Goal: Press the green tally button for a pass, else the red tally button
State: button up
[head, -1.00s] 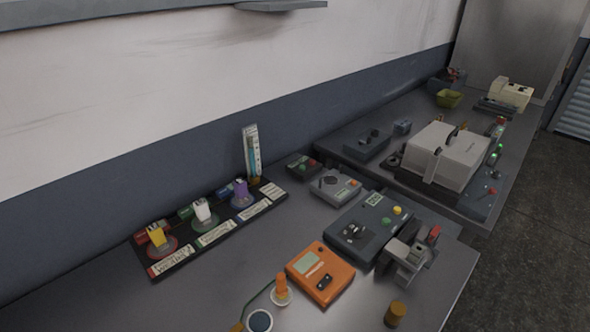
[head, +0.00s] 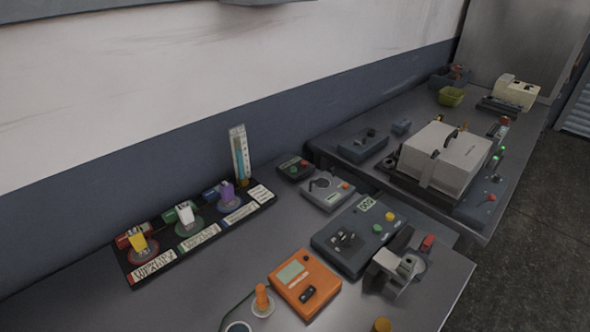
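A small dark box (head: 295,168) stands at the back of the near bench, close to the wall. It carries a red button and a green button side by side, small in the head view. Nothing touches them. A larger dark unit (head: 352,238) in front has a small lit display, a green button (head: 377,230) and a yellow button (head: 390,216). An orange meter (head: 305,283) with a pale screen stands in front of it; its reading is too small to make out. My gripper is not in view.
A grey unit with a dial (head: 327,191) stands beside the small dark box. A labelled rack (head: 190,255) holds red, green and blue items on the left. A grey metal fixture (head: 399,266) sits at the right edge. A white-lidded machine (head: 443,155) stands on the far bench.

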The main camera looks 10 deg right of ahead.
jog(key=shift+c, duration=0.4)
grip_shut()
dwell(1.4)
